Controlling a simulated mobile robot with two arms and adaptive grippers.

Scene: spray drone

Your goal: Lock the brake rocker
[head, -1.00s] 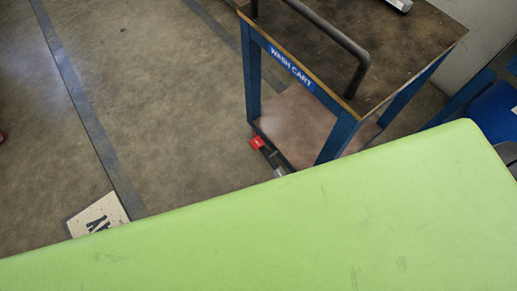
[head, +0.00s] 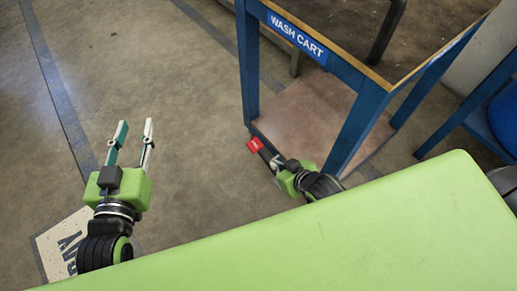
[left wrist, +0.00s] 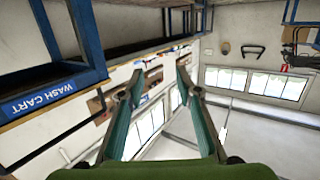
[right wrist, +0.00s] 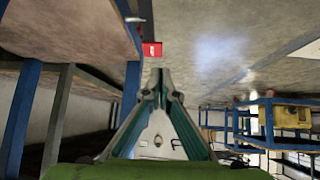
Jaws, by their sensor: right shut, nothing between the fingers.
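The red brake rocker (head: 254,145) sits low at the near corner of the wash cart (head: 297,40), close to the floor. It also shows in the right wrist view (right wrist: 151,49), just beyond my fingertips. My right gripper (head: 273,162) is shut and empty, and points at the rocker from the near side. In the right wrist view its fingertips (right wrist: 161,76) meet just short of the red part. I cannot tell whether they touch it. My left gripper (head: 135,130) is open and empty over bare floor, left of the cart. Its spread fingers show in the left wrist view (left wrist: 155,85).
The cart's blue legs (head: 357,130) and lower shelf (head: 305,110) stand close to my right gripper. A blue frame (head: 480,110) stands at the right. A floor sign (head: 62,250) lies at lower left. The floor left of the cart is clear.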

